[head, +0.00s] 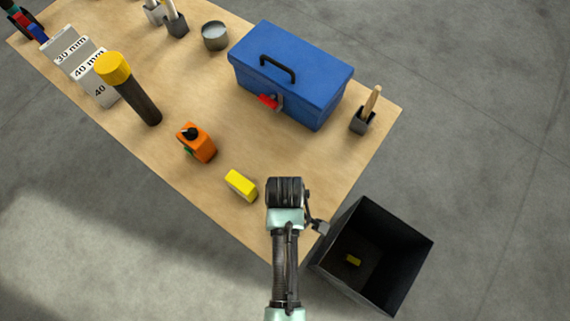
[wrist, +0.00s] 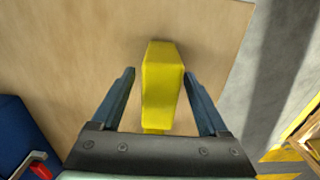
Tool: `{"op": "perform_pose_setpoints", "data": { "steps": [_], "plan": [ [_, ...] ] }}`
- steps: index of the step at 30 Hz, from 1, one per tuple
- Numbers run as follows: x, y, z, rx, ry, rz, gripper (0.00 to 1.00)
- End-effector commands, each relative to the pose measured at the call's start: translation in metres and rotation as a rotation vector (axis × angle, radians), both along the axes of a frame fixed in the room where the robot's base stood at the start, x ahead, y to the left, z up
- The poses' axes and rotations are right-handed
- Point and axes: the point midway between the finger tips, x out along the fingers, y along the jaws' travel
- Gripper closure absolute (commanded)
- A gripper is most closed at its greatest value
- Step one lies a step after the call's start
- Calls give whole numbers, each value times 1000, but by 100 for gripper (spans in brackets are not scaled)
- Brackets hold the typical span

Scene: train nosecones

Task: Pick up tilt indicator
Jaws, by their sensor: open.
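A yellow block, which I take to be the tilt indicator, lies on the wooden table just left of my arm's end in the head view (head: 240,185). In the wrist view the yellow block (wrist: 162,88) stretches away from me between the fingers. My gripper (wrist: 158,74) is open, with one dark finger on each side of the block and a visible gap on both sides. I cannot tell how far above the block the fingertips are. In the head view my fingers cannot be made out.
A blue toolbox (head: 290,75) stands behind. A black bin (head: 398,247) with a small yellow piece inside (head: 353,260) stands beyond the table's right edge. Bare table surrounds the block.

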Motion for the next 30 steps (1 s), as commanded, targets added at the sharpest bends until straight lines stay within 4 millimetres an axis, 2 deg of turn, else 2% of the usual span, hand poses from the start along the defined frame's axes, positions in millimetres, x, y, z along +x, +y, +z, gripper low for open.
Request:
{"op": "perform_pose_setpoints", "data": {
  "steps": [5, 13, 14, 26, 30],
  "plan": [
    [-1, 0, -17, 0, 1, -1, 22],
    [0, 0, -20, 0, 0, -1, 22],
    [0, 0, -20, 0, 0, -1, 26],
    [0, 0, -20, 0, 0, 0, 98],
    [0, 0, -20, 0, 0, 0, 100]
  ]
}}
